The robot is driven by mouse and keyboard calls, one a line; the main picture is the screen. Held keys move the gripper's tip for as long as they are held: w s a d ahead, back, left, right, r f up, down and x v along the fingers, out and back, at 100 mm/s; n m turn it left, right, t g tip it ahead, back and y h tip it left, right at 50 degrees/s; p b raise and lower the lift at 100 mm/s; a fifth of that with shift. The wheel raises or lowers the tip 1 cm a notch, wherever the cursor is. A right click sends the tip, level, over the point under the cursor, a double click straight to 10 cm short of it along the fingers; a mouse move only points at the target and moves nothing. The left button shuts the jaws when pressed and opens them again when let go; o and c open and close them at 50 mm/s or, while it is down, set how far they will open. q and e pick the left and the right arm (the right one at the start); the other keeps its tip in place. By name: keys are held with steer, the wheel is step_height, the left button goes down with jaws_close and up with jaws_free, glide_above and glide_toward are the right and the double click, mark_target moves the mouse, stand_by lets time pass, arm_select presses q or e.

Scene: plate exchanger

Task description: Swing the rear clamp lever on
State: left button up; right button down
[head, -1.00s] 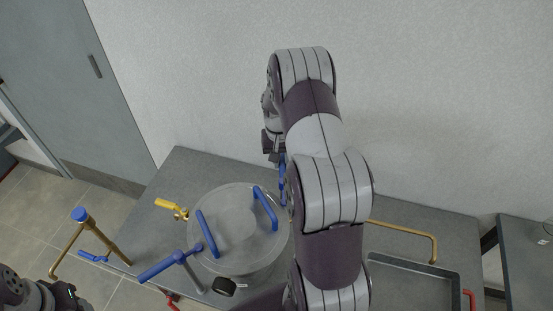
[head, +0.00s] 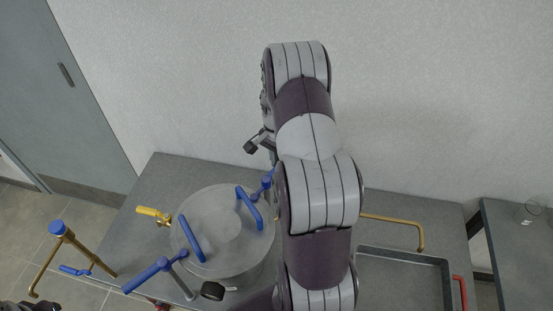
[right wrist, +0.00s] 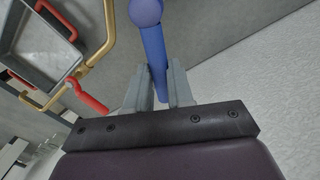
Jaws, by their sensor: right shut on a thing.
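The round grey metal vessel (head: 232,262) stands on the table with two blue handles on its lid. The rear clamp lever (head: 267,183) is blue and shows at the far right edge of the lid, partly hidden by my right arm. In the right wrist view the blue lever (right wrist: 153,42) with its round end runs between the fingers of my right gripper (right wrist: 161,82), which is shut on it. The front clamp lever (head: 150,276) is blue and sits on a grey post at the near left of the vessel. The jaws of my left gripper are out of view.
A yellow valve handle (head: 153,213) sticks out left of the vessel. A brass pipe with a blue cap (head: 57,227) stands farther left. A grey tray (head: 405,254), a brass pipe (head: 421,233) and a red handle (head: 460,292) are at right. The wall is behind the table.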

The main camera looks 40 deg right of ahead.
steer(key=shift+s+d+r+m, duration=0.1)
steer(key=shift+d+r+m, duration=0.05)
steer(key=shift+m, duration=0.25)
steer(key=c, duration=1)
jaws_free()
steer(key=shift+s, duration=0.1)
steer(key=r, duration=0.2)
steer(key=r+b, duration=0.1)
steer(key=r, duration=0.1)
steer(key=r+b, duration=0.1)
steer(key=r, duration=0.1)
steer(key=shift+w, duration=0.3)
step_height(320, 180, up, 7)
steer(key=p, duration=0.3)
steer(key=shift+f, duration=0.2)
steer(key=shift+w, duration=0.1)
